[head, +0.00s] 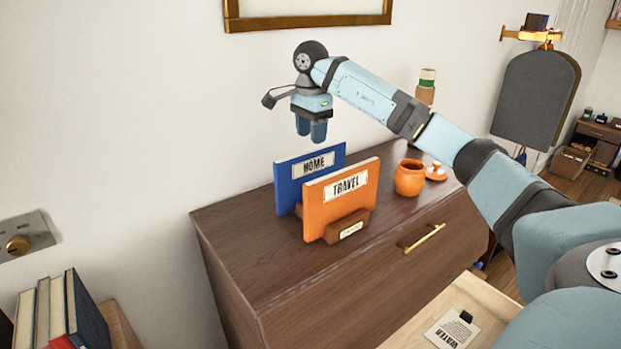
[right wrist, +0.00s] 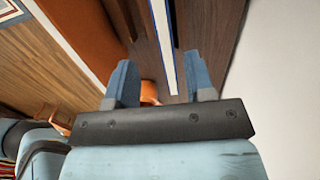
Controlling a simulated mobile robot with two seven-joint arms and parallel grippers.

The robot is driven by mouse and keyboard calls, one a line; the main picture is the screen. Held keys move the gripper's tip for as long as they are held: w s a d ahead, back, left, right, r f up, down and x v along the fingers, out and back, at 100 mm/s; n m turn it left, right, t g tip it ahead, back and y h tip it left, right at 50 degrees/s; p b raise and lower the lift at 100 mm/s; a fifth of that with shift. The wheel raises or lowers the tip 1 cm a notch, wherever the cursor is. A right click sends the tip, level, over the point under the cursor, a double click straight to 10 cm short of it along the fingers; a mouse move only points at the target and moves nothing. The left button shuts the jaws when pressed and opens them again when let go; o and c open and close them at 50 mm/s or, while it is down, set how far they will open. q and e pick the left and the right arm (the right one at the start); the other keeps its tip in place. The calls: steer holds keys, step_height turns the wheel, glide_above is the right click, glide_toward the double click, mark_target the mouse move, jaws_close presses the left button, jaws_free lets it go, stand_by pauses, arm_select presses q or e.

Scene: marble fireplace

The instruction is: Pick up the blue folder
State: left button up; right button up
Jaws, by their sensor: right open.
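The blue folder (head: 288,188), labelled HOME, stands upright in a brown wooden holder (head: 347,227) on a dark wooden cabinet. The orange folder (head: 340,200), labelled TRAVEL, stands in front of it and hides its lower right part. My right gripper (head: 311,136) points down just above the blue folder's top edge. In the right wrist view my right gripper (right wrist: 160,82) is open. The blue folder's thin pale edge (right wrist: 165,45) shows between the two fingers, apart from both. My left gripper is not in view.
An orange pot (head: 409,178) and its lid (head: 436,173) sit right of the folders on the cabinet (head: 245,236). The wall is close behind the folders. The cabinet top is clear to their left. Several books (head: 55,310) stand at lower left.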

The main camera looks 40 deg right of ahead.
mark_target(310, 163)
steer(key=f, duration=0.3)
steer(key=shift+w, duration=0.2)
steer(key=shift+f, duration=0.3)
steer(key=shift+f+p, duration=0.45)
steer(key=shift+f, duration=0.05)
step_height(310, 163, down, 4)
steer(key=shift+w+d+f+p, duration=0.1)
steer(key=shift+d+f+p, duration=0.05)
steer(key=shift+p, duration=0.35)
steer(key=shift+c, duration=0.7)
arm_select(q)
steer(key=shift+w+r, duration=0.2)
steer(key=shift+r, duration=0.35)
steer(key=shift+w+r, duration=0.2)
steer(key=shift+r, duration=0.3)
arm_select(e)
jaws_close()
